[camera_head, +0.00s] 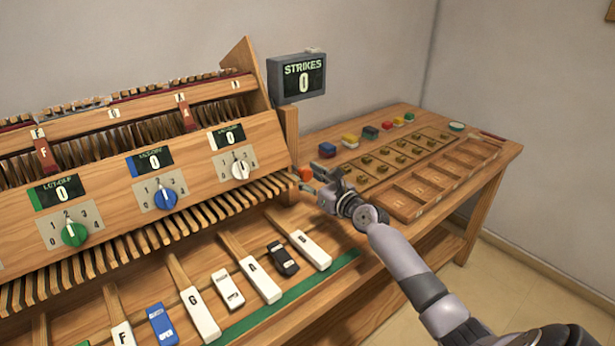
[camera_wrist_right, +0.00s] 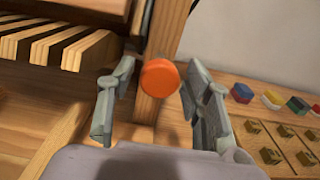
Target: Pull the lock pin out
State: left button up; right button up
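The lock pin shows as a round orange knob (camera_head: 305,173) at the right end of the wooden piano frame. In the right wrist view the orange knob (camera_wrist_right: 159,78) sits between the two grey fingers, in front of a wooden post. My right gripper (camera_head: 318,185) is at the knob; in the wrist view its fingers (camera_wrist_right: 160,105) are spread, with a gap to the knob on each side. The pin's shaft is hidden behind the knob. My left gripper is not in view.
The piano frame carries dials, counters and keys (camera_head: 262,280). A STRIKES display (camera_head: 296,77) stands above the knob. On the right, a wooden table (camera_head: 395,116) holds a compartment tray (camera_head: 402,206) and several coloured blocks. Free floor lies at the lower right.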

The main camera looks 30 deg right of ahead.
jog(key=shift+o, duration=0.2)
jog(key=shift+w, duration=0.1)
jog(key=s, duration=1.2)
jog(key=shift+d, duration=0.45)
jog(key=shift+f, duration=0.1)
